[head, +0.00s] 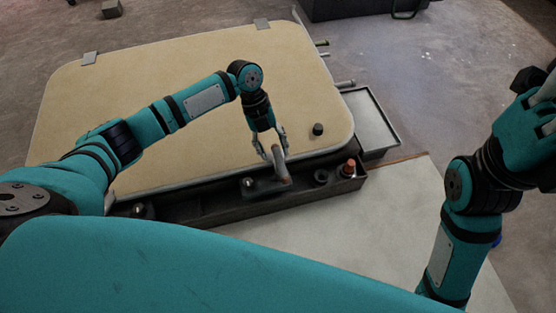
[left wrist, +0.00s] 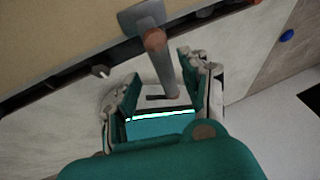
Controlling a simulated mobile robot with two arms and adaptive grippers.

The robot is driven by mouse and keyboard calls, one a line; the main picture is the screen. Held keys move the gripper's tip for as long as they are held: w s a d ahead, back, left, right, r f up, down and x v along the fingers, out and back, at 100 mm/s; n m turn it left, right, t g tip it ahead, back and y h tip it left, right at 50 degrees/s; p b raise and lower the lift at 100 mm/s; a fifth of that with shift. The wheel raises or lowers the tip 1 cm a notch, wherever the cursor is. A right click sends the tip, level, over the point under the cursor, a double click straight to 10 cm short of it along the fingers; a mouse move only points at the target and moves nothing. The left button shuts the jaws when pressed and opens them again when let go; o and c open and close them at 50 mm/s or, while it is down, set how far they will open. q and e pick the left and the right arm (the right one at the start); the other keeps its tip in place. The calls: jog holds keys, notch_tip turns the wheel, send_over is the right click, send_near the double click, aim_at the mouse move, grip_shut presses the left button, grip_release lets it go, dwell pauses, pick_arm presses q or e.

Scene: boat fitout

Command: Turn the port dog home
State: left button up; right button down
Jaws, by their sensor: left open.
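The dog, a grey lever (head: 281,168) with a reddish-brown end, stands at the near edge of the large beige panel (head: 160,75). In the left wrist view the lever (left wrist: 163,68) runs from a grey plate with a copper-coloured round part towards my palm. My left gripper (head: 271,147) is over the lever with its fingers spread. In the left wrist view the open left gripper (left wrist: 160,75) has one finger on each side of the lever, with gaps visible. Whether any finger touches it I cannot tell. My right arm is at the right, its fingertips out of view.
A dark narrow tray (head: 215,208) runs along the panel's near edge, with an orange-brown bottle (head: 349,168) and a dark ring (head: 321,176) at its right end. A black knob (head: 318,129) sits on the panel. A grey tray (head: 372,118) lies right of it. The pale surface in front is clear.

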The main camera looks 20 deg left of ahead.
pick_arm(q)
jog(key=v, duration=0.3)
jog(key=shift+w+a+r, duration=0.1)
jog(key=shift+w+r, duration=0.05)
jog(key=shift+r, duration=0.2)
